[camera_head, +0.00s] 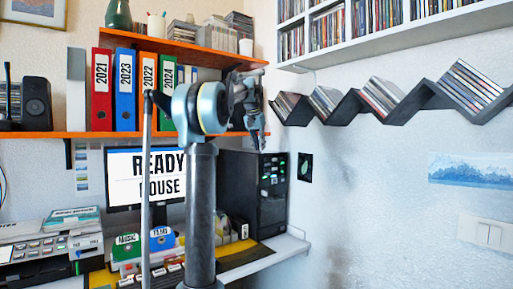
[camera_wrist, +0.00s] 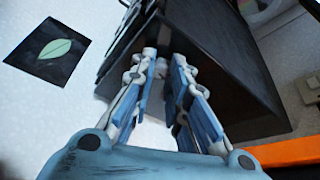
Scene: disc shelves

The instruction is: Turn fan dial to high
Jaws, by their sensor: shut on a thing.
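The black computer tower (camera_head: 240,195) stands upright on the desk, its front panel lit with small green lights. In the head view my gripper (camera_head: 259,143) points down at the tower's upper front edge. In the wrist view the tower (camera_wrist: 225,75) fills the upper right, and the fingers of my gripper (camera_wrist: 164,58) reach to its edge. The fingertips are close together, shut on what seems to be the fan dial. The dial itself is hidden by the fingers, so its setting cannot be read.
An orange shelf (camera_head: 190,42) with binders is behind my arm. A zigzag disc rack (camera_head: 398,108) hangs on the right wall. A monitor (camera_head: 125,165) stands left of the tower. A leaf picture (camera_wrist: 50,48) is on the wall beside it.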

